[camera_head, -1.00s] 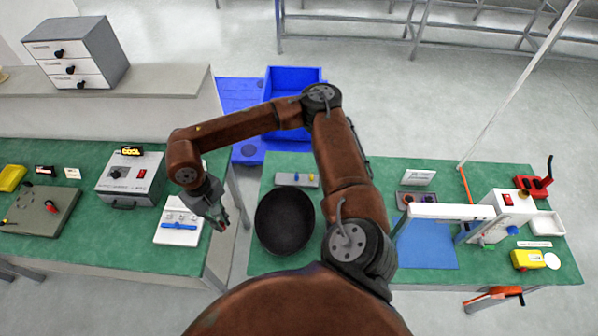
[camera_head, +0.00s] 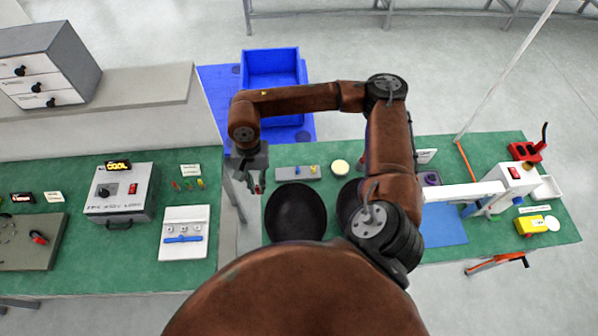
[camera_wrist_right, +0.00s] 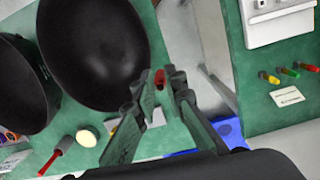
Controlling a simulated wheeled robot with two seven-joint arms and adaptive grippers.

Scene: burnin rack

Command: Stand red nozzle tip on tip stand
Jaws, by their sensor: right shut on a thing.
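The red nozzle tip (camera_wrist_right: 159,78) is held between the fingers of my right gripper (camera_wrist_right: 160,100), seen in the right wrist view. In the head view this gripper (camera_head: 256,188) is over the gap between the two benches, left of a small grey block. That grey block (camera_head: 283,173), which looks like the tip stand, lies near the back left of the right bench, with a blue and a yellow piece on it. In the wrist view it is mostly hidden behind my gripper. My left gripper is not in view.
Several small coloured tips (camera_head: 187,185) lie by a label card on the left bench, behind a white tray (camera_head: 172,250). A round cream disc (camera_head: 340,167) is right of the grey block. A blue bin (camera_head: 272,65) stands behind the gap.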

